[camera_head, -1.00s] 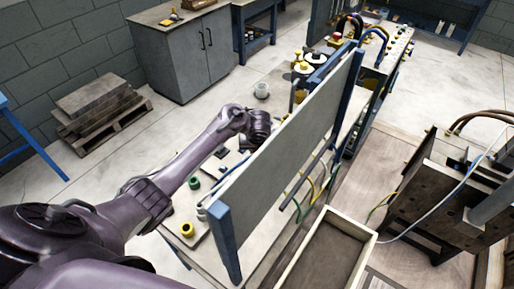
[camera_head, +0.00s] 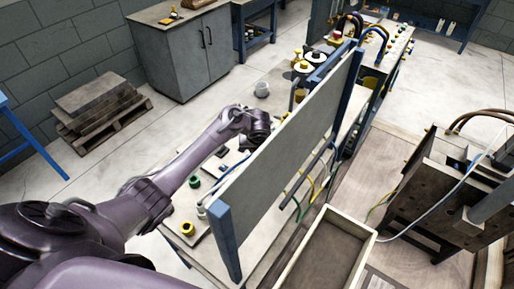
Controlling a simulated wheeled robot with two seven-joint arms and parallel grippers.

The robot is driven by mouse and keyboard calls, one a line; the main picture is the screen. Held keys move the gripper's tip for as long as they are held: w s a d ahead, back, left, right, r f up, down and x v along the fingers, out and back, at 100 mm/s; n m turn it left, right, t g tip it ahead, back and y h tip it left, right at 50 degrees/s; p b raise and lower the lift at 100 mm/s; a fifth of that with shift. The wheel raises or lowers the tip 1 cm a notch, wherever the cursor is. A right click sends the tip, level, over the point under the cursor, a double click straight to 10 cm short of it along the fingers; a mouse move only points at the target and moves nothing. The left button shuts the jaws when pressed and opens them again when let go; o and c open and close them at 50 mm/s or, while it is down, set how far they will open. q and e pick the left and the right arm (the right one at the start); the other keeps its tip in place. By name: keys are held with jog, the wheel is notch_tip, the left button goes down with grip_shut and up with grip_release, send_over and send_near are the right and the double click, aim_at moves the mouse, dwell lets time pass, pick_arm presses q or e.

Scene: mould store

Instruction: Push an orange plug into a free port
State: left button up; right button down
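My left arm reaches from the left to the far side of an upright grey panel (camera_head: 300,125) with blue posts. Its dark wrist end shows beside the panel, but the gripper's fingers cannot be made out, so its opening and contents are hidden. My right gripper is not in view. I cannot make out an orange plug or a port. Yellow and green cables (camera_head: 306,190) hang below the panel. A yellow ring-shaped piece (camera_head: 187,228) and a green one (camera_head: 194,182) sit on the bench's near left part.
An open wooden tray (camera_head: 283,272) lies right of the panel. A dark block with holes (camera_head: 425,190) and hoses stands at the right, with a pale cable looping past it.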

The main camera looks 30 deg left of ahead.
pick_arm(q)
jog(key=shift+f, duration=0.45)
grip_shut()
jog(key=o, duration=1.5)
grip_release()
jog(key=shift+c, duration=0.2)
jog(key=shift+r, duration=0.15)
notch_tip(320, 180, up, 5)
jog(key=p, duration=0.5)
jog(key=shift+p, duration=0.3)
jog(key=shift+r, duration=1.15)
jog(key=shift+s+f, duration=0.1)
